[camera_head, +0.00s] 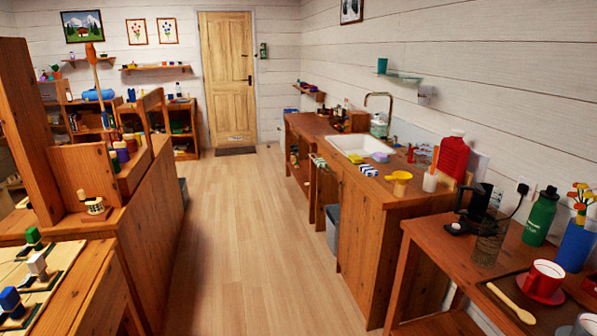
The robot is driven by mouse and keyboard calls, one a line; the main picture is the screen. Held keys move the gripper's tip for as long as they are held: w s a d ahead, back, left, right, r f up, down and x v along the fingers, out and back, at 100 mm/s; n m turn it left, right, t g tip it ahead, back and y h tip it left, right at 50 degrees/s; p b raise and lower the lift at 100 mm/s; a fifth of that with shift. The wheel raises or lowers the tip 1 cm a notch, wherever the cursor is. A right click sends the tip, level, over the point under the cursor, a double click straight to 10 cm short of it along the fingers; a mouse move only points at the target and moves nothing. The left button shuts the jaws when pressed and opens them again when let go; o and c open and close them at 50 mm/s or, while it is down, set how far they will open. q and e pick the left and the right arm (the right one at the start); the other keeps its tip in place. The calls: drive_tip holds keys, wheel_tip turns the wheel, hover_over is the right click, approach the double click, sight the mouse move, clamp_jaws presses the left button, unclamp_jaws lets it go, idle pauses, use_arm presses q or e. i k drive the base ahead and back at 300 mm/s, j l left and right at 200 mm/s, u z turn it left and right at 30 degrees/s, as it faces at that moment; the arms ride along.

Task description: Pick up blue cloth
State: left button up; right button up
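I see no plain blue cloth for certain. A small dark-and-white striped item (368,170) lies on the wooden sink counter (366,203), in front of the white sink (358,145); it may be a folded cloth, but it is too small to tell. A blue rolled bundle (98,94) lies on top of the low shelf unit at the back left; I cannot tell whether it is cloth. Neither of my grippers shows in the head view.
A wooden floor aisle (240,230) runs clear to the door (228,75). A wooden bench unit (150,225) borders it on the left. At the front right, a table (440,245) holds a red cup (543,280), a green bottle (541,217) and a wooden spoon (511,303).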

sight(368, 170)
drive_tip(key=i+z, duration=0.15)
drive_tip(key=i, duration=0.35)
drive_tip(key=i+j+z, duration=0.1)
drive_tip(key=i, duration=0.35)
drive_tip(key=i+j+z, duration=0.15)
drive_tip(key=i, duration=0.3)
